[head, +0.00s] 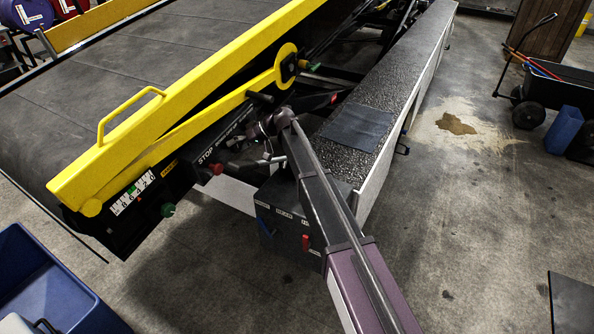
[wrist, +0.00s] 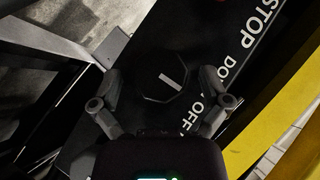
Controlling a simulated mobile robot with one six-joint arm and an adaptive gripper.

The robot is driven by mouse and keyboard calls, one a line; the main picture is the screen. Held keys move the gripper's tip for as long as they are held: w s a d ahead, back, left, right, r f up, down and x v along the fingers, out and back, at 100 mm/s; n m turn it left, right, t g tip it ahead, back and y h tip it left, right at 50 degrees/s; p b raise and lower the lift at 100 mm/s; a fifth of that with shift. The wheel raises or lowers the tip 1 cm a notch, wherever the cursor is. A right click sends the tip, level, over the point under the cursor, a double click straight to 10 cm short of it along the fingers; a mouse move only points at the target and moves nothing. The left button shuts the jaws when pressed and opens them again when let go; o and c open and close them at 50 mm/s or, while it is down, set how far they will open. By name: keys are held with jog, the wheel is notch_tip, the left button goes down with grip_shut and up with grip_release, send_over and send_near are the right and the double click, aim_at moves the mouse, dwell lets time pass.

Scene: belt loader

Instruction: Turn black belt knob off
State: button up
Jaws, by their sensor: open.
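The black belt knob (wrist: 163,82) shows in the wrist view as a dark many-sided dial with a white pointer line, slanting from upper left to lower right. It sits on the black side panel (wrist: 200,42) beside white lettering that includes STOP and OFF. My gripper (wrist: 160,92) is open, its two fingers apart on the left and right of the knob, with nothing held. I cannot tell whether they touch it. In the head view my gripper (head: 262,135) is at the loader's side panel and hides the knob.
The yellow rail (head: 190,92) runs above the panel. A dark textured ledge (head: 390,92) lies to the right. Bare floor (head: 470,230) is open at the right.

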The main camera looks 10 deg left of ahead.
jog(key=shift+r+t, duration=0.1)
jog(key=shift+t, duration=0.2)
jog(key=shift+s+n+t+h+p, duration=0.1)
jog(key=shift+n+t+h+p, duration=0.3)
jog(key=shift+p, duration=0.3)
jog(key=shift+s+r+n+t+h+p, duration=0.1)
jog(key=shift+n+t+h+p, duration=0.3)
jog(key=shift+n+t+p, duration=0.3)
jog(key=n+t+h+p, duration=0.1)
jog(key=t, duration=0.2)
jog(key=shift+n, duration=0.3)
jog(key=shift+r+t+h, duration=0.1)
jog(key=shift+t+h, duration=0.2)
jog(key=p+v, duration=1)
jog(key=v, duration=0.3)
jog(key=s+d+f+m+h+b, duration=0.2)
jog(key=d+f+b, duration=0.3)
jog(key=d, duration=0.6)
jog(key=s+d+f+m+h+b, duration=0.2)
jog(key=s+d+f+m+b, duration=0.2)
jog(key=d+f, duration=0.5)
jog(key=shift+s+d+g+b, duration=0.35)
jog(key=shift+d+b, duration=0.35)
jog(key=shift+d, duration=0.45)
jog(key=shift+w, duration=0.1)
